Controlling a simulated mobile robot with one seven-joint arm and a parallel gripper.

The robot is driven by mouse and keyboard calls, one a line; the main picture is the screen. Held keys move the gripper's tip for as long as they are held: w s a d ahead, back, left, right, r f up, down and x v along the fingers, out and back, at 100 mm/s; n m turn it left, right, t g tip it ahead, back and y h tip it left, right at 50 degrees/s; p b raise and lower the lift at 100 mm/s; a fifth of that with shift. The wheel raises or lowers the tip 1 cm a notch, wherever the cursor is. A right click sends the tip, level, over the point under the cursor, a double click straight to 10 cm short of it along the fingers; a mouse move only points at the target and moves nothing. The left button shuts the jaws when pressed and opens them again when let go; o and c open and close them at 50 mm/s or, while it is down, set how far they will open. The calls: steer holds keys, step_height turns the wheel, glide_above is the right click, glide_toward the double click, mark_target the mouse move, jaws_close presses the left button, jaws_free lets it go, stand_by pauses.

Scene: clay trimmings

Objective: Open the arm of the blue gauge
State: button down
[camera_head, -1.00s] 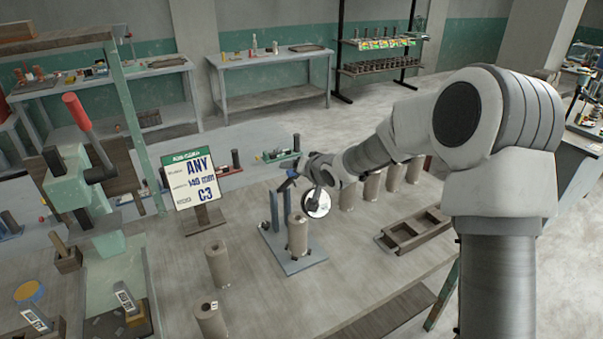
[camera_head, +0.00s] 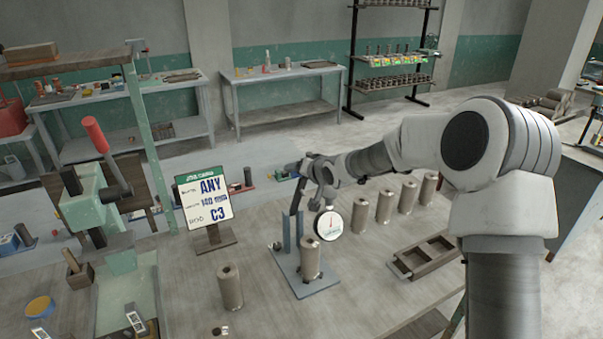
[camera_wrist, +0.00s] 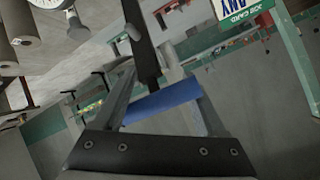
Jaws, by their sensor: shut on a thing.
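The blue gauge (camera_head: 322,287) stands on the table in the head view, with a flat blue base and two upright posts. A clay cylinder (camera_head: 311,262) stands upright on its base. A round white dial (camera_head: 329,225) shows just behind and right of it. The gauge's dark arm (camera_head: 297,200) rises steeply from the posts to my gripper (camera_head: 299,168). In the wrist view my gripper (camera_wrist: 162,84) is shut on the blue handle (camera_wrist: 160,101), which lies across between the fingers. The dark arm bar (camera_wrist: 142,40) runs away from it.
A job card (camera_head: 205,202) on a stand is left of the gauge. A clay cylinder (camera_head: 230,288) stands at front left, and several stand behind right. A wooden tray (camera_head: 400,268) lies right. A green press (camera_head: 85,190) with a red handle is far left.

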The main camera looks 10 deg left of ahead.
steer(key=shift+s+a+f, duration=0.1)
steer(key=shift+f, duration=0.15)
steer(key=shift+c, duration=1.4)
jaws_free()
steer(key=shift+o, duration=0.6)
steer(key=shift+r, duration=0.2)
steer(key=p+v, duration=0.2)
steer(key=v, duration=1.5)
steer(key=shift+p, duration=0.35)
